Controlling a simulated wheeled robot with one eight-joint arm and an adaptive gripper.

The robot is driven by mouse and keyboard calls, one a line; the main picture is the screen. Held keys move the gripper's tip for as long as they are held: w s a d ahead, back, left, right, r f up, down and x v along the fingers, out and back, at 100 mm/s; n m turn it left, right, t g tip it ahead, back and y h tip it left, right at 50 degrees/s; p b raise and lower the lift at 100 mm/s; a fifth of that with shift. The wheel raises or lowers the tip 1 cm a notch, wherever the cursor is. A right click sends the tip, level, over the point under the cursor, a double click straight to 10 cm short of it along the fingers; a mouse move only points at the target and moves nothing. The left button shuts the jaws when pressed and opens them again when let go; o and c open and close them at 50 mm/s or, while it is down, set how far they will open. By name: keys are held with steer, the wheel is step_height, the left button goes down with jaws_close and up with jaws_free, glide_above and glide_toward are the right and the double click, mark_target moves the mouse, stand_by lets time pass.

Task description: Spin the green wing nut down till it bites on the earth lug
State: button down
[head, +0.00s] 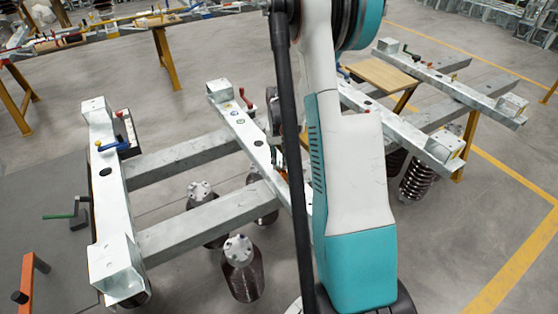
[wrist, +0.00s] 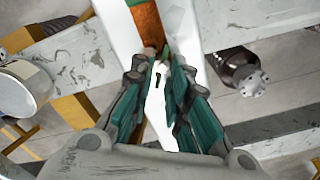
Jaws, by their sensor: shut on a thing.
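In the wrist view my gripper (wrist: 160,72) has its two green-padded fingers closed in around a small thing at their tips, above the white steel beam. The fingers hide most of this thing, and only a small pale and dark part shows; I take it for the green wing nut, though its wings cannot be made out. A copper-coloured strip (wrist: 148,22), which may be the earth lug, lies just beyond the fingertips. Whether nut and lug touch cannot be told. In the head view my arm hides the fingertips.
Pale steel frame beams (head: 195,155) cross below, with a dark ribbed insulator (head: 242,270) under them. A lever with a red knob (head: 245,98) stands on the middle beam, left of my arm. A blue-handled lever (head: 112,146) is on the left beam. Grey floor lies between.

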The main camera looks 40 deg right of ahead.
mark_target(281, 165)
steer(key=m, duration=0.6)
steer(key=shift+s+d, duration=0.1)
steer(key=shift+s, duration=0.05)
steer(key=m, duration=0.6)
steer(key=shift+s+b, duration=0.2)
steer(key=shift+b, duration=0.1)
steer(key=shift+m, duration=0.3)
steer(key=c, duration=1.7)
jaws_free()
step_height(281, 165, up, 12)
